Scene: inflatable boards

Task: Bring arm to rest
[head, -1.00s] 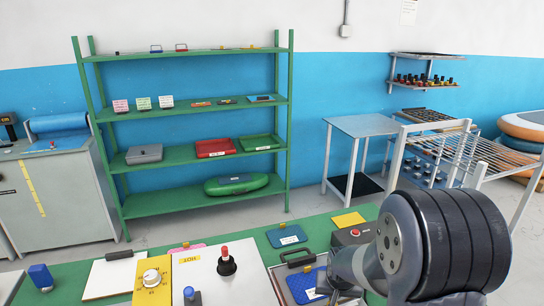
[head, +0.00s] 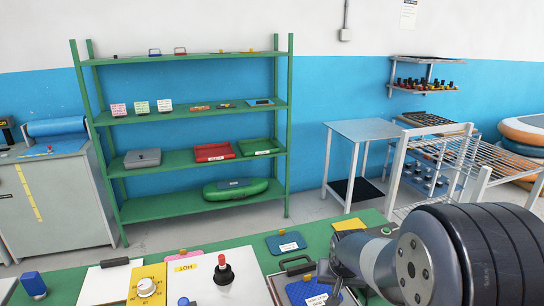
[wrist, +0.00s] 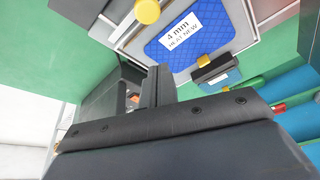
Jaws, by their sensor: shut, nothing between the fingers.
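My gripper (wrist: 157,88) shows in the wrist view as dark fingers, shut and empty. In the head view my grey and black arm fills the lower right, and its wrist end hangs over the right part of the green table (head: 237,243). Most of the gripper is hidden there. A blue quilted pad (head: 306,290) with a white label lies in a tray with a dark handle, beside the gripper. In the wrist view the pad (wrist: 200,48) reads "4 mm" and lies apart from the fingers.
A white hot plate board with a red-topped knob (head: 223,270) and a yellow dial box (head: 147,288) stand on the table. A blue clipboard (head: 286,244) lies behind the pad. A green shelf (head: 190,108) stands at the back, a wire rack (head: 484,157) at the right.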

